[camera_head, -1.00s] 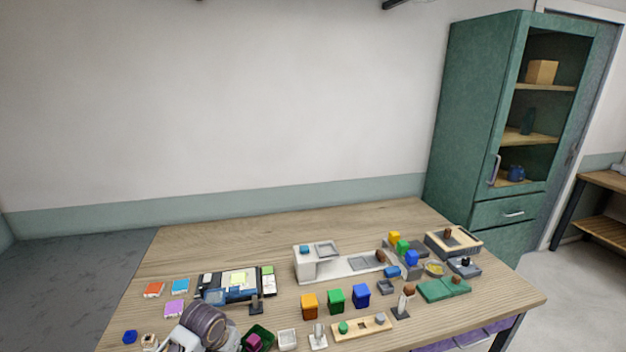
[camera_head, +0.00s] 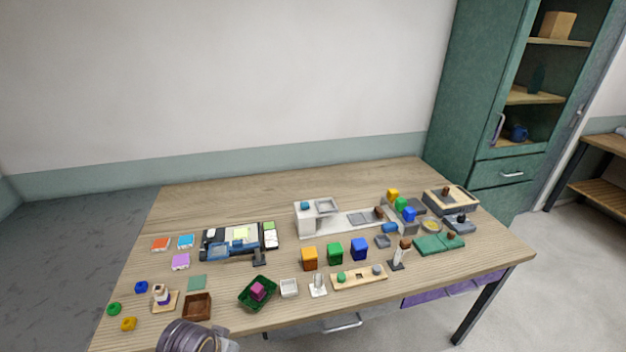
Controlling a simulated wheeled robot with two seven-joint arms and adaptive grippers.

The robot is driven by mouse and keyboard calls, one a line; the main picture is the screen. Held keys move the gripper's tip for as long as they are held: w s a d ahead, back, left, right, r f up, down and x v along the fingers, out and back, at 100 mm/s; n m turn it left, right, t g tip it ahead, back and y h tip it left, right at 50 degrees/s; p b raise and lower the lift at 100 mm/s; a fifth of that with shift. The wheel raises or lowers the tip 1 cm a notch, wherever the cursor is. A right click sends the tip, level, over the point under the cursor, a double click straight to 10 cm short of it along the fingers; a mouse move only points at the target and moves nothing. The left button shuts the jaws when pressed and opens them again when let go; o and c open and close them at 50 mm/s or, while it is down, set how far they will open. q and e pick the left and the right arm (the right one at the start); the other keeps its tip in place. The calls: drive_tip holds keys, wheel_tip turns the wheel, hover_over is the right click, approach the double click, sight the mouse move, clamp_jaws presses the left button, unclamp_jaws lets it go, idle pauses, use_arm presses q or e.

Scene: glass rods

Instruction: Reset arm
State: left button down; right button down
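A grey ribbed part of my arm (camera_head: 185,337) shows at the bottom edge, left of the middle, in front of the table's near edge. No gripper fingers can be made out there. Neither my left nor my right gripper is in view, so what they may hold is hidden. The wooden table (camera_head: 300,180) carries many small objects. No glass rod can be clearly made out at this size.
A green bin with a magenta block (camera_head: 258,290), a brown box (camera_head: 197,306) and a wooden stand (camera_head: 165,301) lie near my arm. Orange (camera_head: 309,258), green (camera_head: 335,253) and blue (camera_head: 359,248) containers stand mid-table. A green cabinet (camera_head: 470,100) stands right. The table's back strip is clear.

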use_arm(q)
drive_tip(key=shift+s+a+r, duration=0.65)
drive_tip(key=shift+s+a, duration=0.3)
drive_tip(key=shift+s, duration=1.2)
wheel_tip(320, 180, down, 35)
drive_tip(key=s+g+b, duration=0.1)
drive_tip(key=s, duration=0.2)
drive_tip(key=s+a+f, duration=0.2)
drive_tip(key=s+f, duration=0.8)
drive_tip(key=s, duration=0.1)
drive_tip(key=s+a+f+g+b, duration=0.1)
drive_tip(key=s+a+f, duration=0.1)
drive_tip(key=s+f, duration=0.8)
drive_tip(key=shift+s+g+y, duration=0.3)
drive_tip(key=shift+s+y, duration=0.1)
drive_tip(key=shift+s, duration=0.05)
drive_tip(key=shift+f, duration=0.1)
